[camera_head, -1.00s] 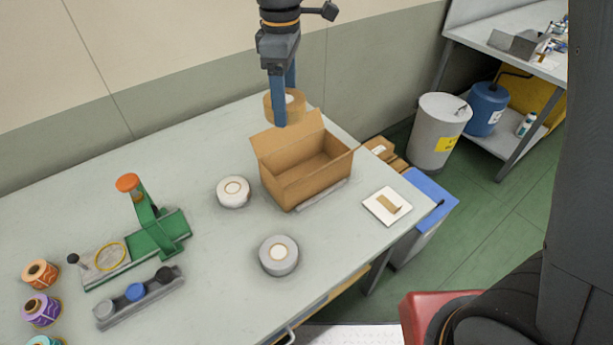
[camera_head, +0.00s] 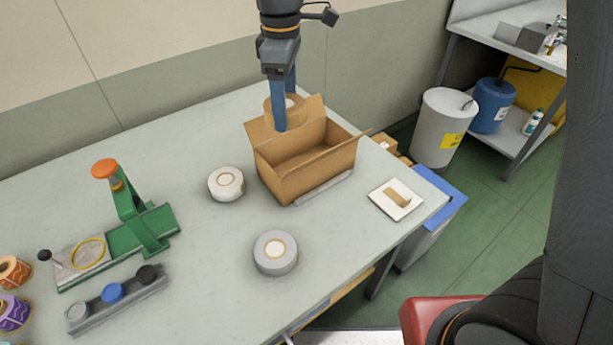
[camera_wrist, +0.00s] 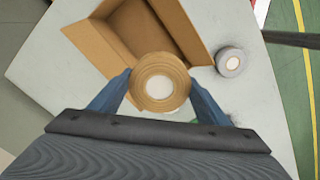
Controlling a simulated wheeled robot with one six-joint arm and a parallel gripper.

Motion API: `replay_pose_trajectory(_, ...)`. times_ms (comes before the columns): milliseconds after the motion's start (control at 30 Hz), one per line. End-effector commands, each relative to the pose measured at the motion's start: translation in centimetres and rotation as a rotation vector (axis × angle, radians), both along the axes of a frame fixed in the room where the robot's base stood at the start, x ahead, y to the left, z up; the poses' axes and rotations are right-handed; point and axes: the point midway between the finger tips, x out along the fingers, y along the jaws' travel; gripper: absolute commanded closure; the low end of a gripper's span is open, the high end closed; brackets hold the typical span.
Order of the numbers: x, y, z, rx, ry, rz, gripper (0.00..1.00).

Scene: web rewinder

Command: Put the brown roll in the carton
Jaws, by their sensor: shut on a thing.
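The brown roll (camera_wrist: 143,92) is held between the two blue fingers of my gripper (camera_wrist: 160,97) in the wrist view. In the head view my gripper (camera_head: 281,118) points down, and the brown roll (camera_head: 272,106) shows partly behind a finger. The open cardboard carton (camera_head: 289,190) stands on the table with its flaps spread. In the head view the roll overlaps the carton's back left edge. In the wrist view the carton (camera_wrist: 103,47) lies beyond the roll, which overlaps its near edge. The inside of the carton that shows looks empty.
A white roll (camera_head: 226,184) and a grey roll (camera_head: 275,253) lie on the table left and in front of the carton. A green tool (camera_head: 150,232) stands further left. A white tile (camera_head: 396,200) lies right of the carton, near the table edge. The wall is behind.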

Motion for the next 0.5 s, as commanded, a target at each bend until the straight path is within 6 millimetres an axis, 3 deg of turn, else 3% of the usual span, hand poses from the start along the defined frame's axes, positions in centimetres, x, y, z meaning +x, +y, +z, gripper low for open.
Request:
replay_pose_trajectory(33, 0.3, 0.0, -0.9, 0.001, -0.001, 0.000, 0.58)
replay_pose_trajectory(333, 0.5, 0.0, -2.7, -0.001, 0.002, 0.000, 0.58)
replay_pose_trajectory(500, 0.4, -0.1, -6.0, -0.002, 0.005, 0.000, 0.58)
